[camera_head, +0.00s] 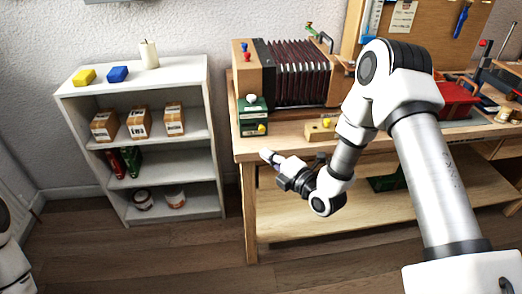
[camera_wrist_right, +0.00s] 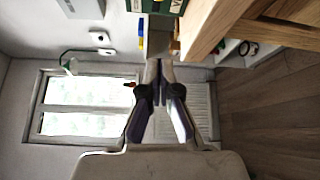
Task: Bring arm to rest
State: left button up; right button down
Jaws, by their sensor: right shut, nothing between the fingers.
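My right arm comes in from the right of the head view and bends down over the workbench. My right gripper (camera_head: 270,157) points left, just off the bench's front left corner. In the right wrist view, the right gripper (camera_wrist_right: 159,68) shows its two fingers together with nothing between them. It touches nothing that I can see. A white part of my left arm shows at the left edge of the head view, and its gripper is out of frame.
A white shelf (camera_head: 182,74) with boxes and jars stands at left. Open floor (camera_head: 225,250) lies in front.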

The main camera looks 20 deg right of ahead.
jog(key=s+a+f+m+g+h+p, duration=0.1)
jog(key=s+a+f+m+g+p, duration=0.2)
jog(key=s+f, duration=0.45)
jog(key=s+a+f+m+g, duration=0.1)
jog(key=s+a+f+g, duration=0.25)
jog(key=s+f, duration=0.35)
jog(key=s+d+f+m+g+h, duration=0.1)
jog(key=s+d+f+m+g, duration=0.1)
jog(key=s+m+g, duration=0.3)
jog(key=s+d+f+m+g+h, duration=0.2)
jog(key=s+f+m+g, duration=0.3)
jog(key=s+m, duration=0.9)
jog(key=shift+s+h+p, duration=0.3)
jog(key=shift+s+p, duration=0.05)
jog(key=shift+s, duration=0.3)
